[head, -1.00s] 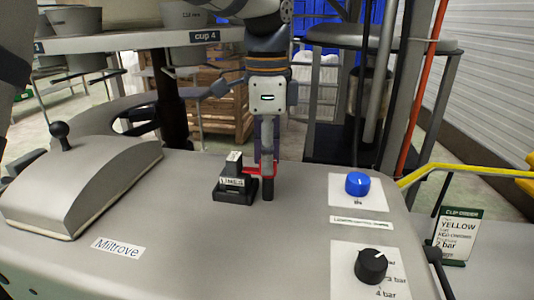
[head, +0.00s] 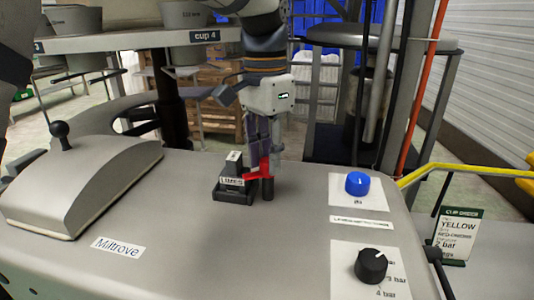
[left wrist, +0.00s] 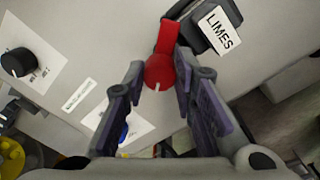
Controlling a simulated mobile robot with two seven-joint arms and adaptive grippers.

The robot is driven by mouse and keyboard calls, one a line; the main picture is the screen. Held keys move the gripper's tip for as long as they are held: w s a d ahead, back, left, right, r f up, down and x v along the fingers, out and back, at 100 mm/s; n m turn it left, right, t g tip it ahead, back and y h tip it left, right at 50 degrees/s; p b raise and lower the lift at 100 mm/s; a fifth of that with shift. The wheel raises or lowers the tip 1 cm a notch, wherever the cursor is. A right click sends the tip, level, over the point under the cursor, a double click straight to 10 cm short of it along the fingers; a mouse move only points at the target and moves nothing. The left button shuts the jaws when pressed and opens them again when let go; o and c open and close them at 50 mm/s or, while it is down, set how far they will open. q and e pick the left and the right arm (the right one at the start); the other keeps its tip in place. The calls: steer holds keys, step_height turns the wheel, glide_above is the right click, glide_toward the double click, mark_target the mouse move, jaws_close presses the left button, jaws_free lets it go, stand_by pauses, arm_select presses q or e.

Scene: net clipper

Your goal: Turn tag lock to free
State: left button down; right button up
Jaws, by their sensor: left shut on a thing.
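The tag lock is a red lever (head: 256,176) on a short dark post, beside a black tag holder (head: 235,190) marked "LIMES". My left gripper (head: 264,158) comes down from above, its fingers on either side of the lock's red hub. The left wrist view shows the red hub (left wrist: 158,73) between the two fingers, with a white mark on it. The lever's arm reaches from the hub to the edge of the tag holder (left wrist: 203,28). The gripper is shut on the red lever. My right gripper is not in view.
A blue knob (head: 357,184) and a black dial (head: 371,266) sit on the grey panel (head: 230,250) to the right. A curved grey cover (head: 85,185) with a black ball lever (head: 60,131) is at left. The panel's front is clear.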

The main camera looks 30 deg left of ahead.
mark_target(265, 160)
arm_select(q)
steer(key=n, duration=0.5)
steer(key=shift+n, duration=0.3)
steer(key=n, duration=0.4)
steer(key=shift+d+n, duration=0.1)
steer(key=shift+n, duration=0.6)
steer(key=c, duration=1.3)
jaws_free()
steer(key=shift+r, duration=0.15)
steer(key=r, duration=1.1)
steer(key=shift+s+a+r, duration=0.15)
steer(key=shift+a+r, duration=0.05)
steer(key=shift+r, duration=0.2)
